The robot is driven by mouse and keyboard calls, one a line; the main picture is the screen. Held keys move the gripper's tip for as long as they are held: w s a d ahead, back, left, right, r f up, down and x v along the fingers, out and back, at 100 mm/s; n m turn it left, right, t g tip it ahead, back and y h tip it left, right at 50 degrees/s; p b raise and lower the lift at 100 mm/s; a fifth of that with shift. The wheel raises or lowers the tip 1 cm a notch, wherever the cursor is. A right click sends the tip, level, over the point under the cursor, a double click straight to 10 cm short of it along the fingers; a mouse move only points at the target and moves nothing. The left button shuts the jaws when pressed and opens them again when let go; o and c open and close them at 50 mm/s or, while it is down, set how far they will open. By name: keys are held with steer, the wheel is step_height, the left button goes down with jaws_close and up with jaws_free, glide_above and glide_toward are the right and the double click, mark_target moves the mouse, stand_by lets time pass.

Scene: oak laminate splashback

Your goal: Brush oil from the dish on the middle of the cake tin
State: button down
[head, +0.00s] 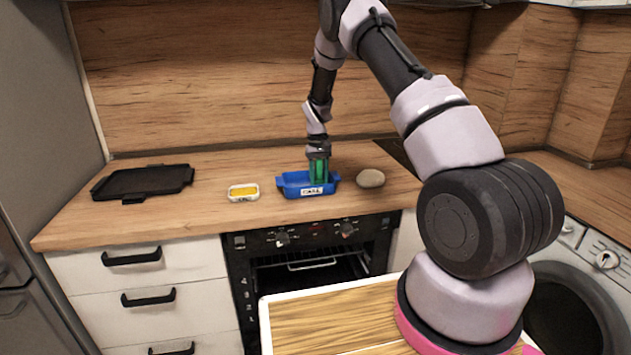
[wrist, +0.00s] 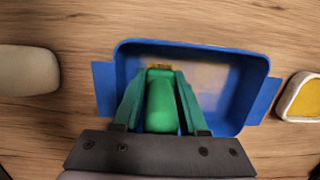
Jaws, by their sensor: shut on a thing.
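The blue cake tin (head: 291,190) sits on the wooden counter and carries a label on its front. It fills the middle of the wrist view (wrist: 262,95), with a pale patch on its floor. The small white dish with yellow oil (head: 243,191) stands just left of the tin; it shows at the right edge of the wrist view (wrist: 302,97). My gripper (head: 319,172) points down over the tin's right part and is shut on the green brush (wrist: 161,105). The brush's bristle end (wrist: 160,67) is over or in the tin; I cannot tell whether it touches the floor.
A black tray (head: 143,182) lies at the counter's left. A rounded beige stone-like object (head: 370,178) is right of the tin, also in the wrist view (wrist: 28,70). The oven (head: 305,262) is below the front edge. Counter between tray and dish is clear.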

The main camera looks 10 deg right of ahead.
steer(key=shift+d, duration=0.3)
steer(key=shift+d, duration=0.8)
steer(key=shift+w+d, duration=0.1)
steer(key=shift+w, duration=0.05)
steer(key=shift+w+d, duration=0.15)
steer(key=shift+w, duration=0.2)
stand_by(0.3)
steer(key=shift+w+a, duration=0.35)
steer(key=shift+a, duration=0.45)
